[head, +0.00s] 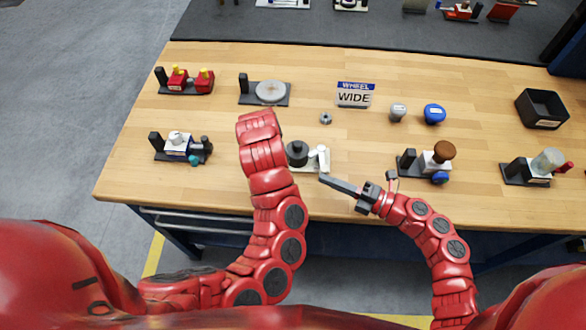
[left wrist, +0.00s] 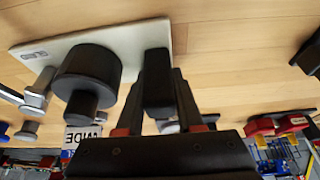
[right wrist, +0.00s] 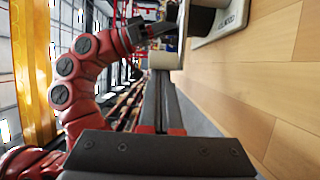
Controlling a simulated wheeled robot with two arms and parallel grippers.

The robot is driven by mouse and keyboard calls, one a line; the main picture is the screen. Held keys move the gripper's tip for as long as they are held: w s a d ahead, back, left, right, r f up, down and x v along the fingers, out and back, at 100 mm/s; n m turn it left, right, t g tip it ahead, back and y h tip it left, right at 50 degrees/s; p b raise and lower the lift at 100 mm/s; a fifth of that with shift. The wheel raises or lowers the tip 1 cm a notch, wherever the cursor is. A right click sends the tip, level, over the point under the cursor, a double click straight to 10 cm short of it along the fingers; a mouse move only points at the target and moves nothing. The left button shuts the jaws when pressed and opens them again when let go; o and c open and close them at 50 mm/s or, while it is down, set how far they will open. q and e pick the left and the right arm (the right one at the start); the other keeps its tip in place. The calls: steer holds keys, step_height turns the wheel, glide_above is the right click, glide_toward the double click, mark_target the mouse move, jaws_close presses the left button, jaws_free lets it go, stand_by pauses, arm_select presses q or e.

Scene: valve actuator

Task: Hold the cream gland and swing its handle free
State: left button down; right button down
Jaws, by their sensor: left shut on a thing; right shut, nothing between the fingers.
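The cream gland is a cream base plate (left wrist: 130,38) with a black drum (head: 297,152) and a pale cream handle (head: 320,158) to the drum's right in the head view. A black upright block (left wrist: 157,85) stands at one end of the plate in the left wrist view. My left gripper (left wrist: 160,95) is shut on this block; in the head view my left forearm hides it. My right gripper (head: 323,179) is shut and empty, its tips just in front of the handle. In the right wrist view a cream part (right wrist: 163,60) shows at its fingertips (right wrist: 163,75); contact cannot be told.
A WHEEL WIDE sign (head: 354,95), a small nut (head: 326,118), a grey knob (head: 397,112) and a blue knob (head: 434,114) lie behind. A black bin (head: 541,109) stands far right.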

steer(key=shift+w+d+n+g+y, duration=0.3)
steer(key=shift+d+g, duration=0.3)
steer(key=shift+d, duration=0.1)
steer(key=shift+w+d, duration=0.2)
steer(key=shift+d, duration=0.35)
steer(key=shift+w+d, duration=0.2)
steer(key=shift+d, duration=0.15)
stand_by(3.1)
stand_by(0.7)
